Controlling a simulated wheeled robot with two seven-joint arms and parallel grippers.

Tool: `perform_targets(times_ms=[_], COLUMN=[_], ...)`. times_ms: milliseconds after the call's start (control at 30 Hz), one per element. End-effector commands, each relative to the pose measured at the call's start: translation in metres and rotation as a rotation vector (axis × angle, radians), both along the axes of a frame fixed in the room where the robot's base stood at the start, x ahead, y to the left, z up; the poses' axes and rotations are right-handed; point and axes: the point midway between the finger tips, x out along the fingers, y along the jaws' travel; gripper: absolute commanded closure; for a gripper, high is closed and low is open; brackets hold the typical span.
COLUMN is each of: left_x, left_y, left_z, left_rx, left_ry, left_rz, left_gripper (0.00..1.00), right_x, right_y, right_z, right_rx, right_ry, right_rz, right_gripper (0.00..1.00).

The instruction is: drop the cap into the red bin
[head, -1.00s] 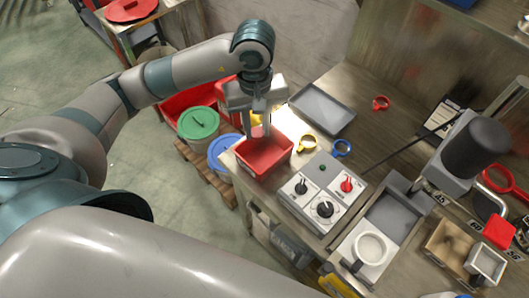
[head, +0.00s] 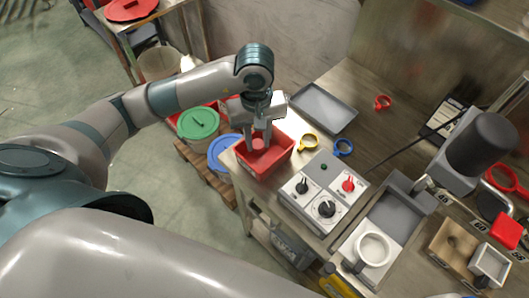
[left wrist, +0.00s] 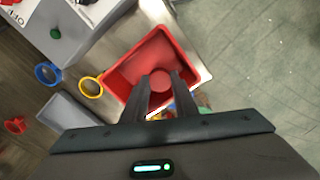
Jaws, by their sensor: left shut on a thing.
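The red bin (head: 281,158) is an open tray at the corner of the metal bench; it also shows in the left wrist view (left wrist: 119,74). My left gripper (head: 260,142) points down over the bin, its fingertips at or just inside the opening. It is shut on the small red round cap (head: 258,145), which shows between the two fingers in the left wrist view (left wrist: 160,81). Red on red makes the cap's exact height above the bin floor hard to tell. My right gripper is not in view.
A control box (head: 324,188) with knobs stands right of the bin. Yellow (head: 308,142) and blue (head: 344,147) rings and a grey tray (head: 323,108) lie nearby. Green-lidded (head: 198,123) and blue-lidded (head: 222,152) buckets stand below, left of the bench.

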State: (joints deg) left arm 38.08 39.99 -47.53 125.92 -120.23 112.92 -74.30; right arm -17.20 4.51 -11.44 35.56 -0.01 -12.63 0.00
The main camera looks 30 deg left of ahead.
Motion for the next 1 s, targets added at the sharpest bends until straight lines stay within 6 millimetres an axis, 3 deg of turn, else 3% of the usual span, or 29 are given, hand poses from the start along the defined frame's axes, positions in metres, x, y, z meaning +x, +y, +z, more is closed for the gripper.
perform_targets(times_ms=[100,133,200,667,1000], left_x=[0.0,0.0,0.0,0.0,0.001], left_y=[0.0,0.0,0.0,0.0,0.0], left_z=[0.0,0.0,0.0,0.004,0.036], left_rx=[0.0,0.0,0.0,-0.001,0.0], left_ry=[0.0,0.0,0.0,0.0,-0.004], left_rz=[0.0,0.0,0.0,0.0,-0.001], left_gripper=[0.94,0.69,0.53,0.52,0.52], right_x=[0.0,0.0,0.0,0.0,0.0], right_y=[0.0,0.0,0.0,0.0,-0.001], right_z=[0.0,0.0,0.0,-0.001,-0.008], right_rx=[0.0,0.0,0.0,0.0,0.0], right_ry=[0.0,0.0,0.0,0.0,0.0], right_rz=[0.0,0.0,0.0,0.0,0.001], right_gripper=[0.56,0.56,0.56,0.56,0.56])
